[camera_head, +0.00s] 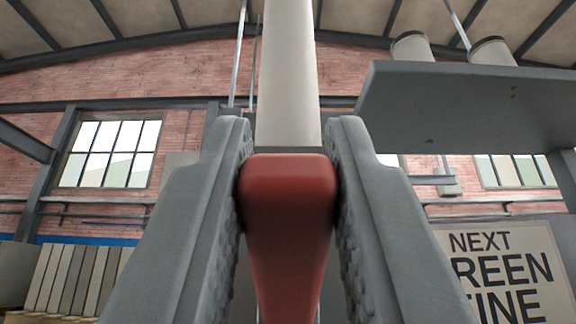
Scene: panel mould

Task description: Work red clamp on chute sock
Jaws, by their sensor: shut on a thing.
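The red clamp (288,205) shows as a rounded red bar in the middle of the camera view. My gripper (288,165) is shut on it, with one grey textured finger pressed against each side. A pale, upright tube (286,75) rises behind and above the red bar, in line with it; it appears to be the chute sock. The gripper fingers and the red bar hide the tube's lower part. I cannot tell how the clamp meets the tube.
A grey overhead platform (465,108) juts in at the upper right, with two pale cylinders (491,50) above it. A sign (505,270) stands at the lower right. Upright panels (75,278) stand at the lower left. A brick wall with windows (110,153) is behind.

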